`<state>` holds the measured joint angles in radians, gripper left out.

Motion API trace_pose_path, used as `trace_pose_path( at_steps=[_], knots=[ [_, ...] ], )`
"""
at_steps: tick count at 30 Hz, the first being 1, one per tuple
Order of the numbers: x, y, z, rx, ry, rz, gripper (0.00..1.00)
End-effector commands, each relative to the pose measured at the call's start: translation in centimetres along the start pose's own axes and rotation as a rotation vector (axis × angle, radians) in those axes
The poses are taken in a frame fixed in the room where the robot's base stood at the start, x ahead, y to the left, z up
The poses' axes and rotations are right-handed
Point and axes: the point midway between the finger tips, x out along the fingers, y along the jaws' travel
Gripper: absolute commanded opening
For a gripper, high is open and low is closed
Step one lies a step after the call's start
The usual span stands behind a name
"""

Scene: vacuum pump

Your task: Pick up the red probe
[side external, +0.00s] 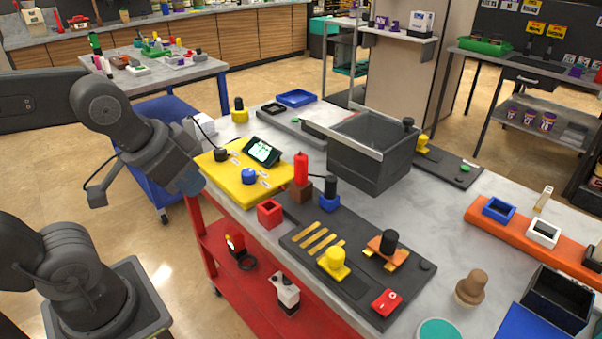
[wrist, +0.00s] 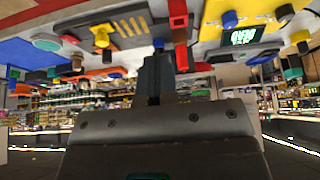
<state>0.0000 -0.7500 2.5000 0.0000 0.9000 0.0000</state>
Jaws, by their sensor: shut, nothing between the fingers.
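The red probe (side external: 301,168) stands upright in a small brown block on the table, just right of the yellow panel. My gripper (side external: 190,183) is at the left, by the table's left edge and short of the yellow panel, clearly apart from the probe. In the wrist view, which looks upside down, my gripper's fingers (wrist: 158,75) are together and empty.
The yellow panel (side external: 240,192) carries a blue knob and a small screen (side external: 262,151). A red open box (side external: 269,214) sits in front of the probe. A blue-based black knob (side external: 330,193) stands close to its right, and a large grey bin (side external: 370,160) lies behind.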

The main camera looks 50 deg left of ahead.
Motion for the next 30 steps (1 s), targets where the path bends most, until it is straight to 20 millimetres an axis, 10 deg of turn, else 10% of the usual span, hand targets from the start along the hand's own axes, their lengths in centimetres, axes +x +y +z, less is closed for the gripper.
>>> trace_pose_path(
  at_steps=[9,30],
  knots=[
    [0.00,0.00,0.00,0.000,0.000,0.000,0.01],
    [0.00,0.00,0.00,0.000,0.000,0.000,0.63]
  ],
)
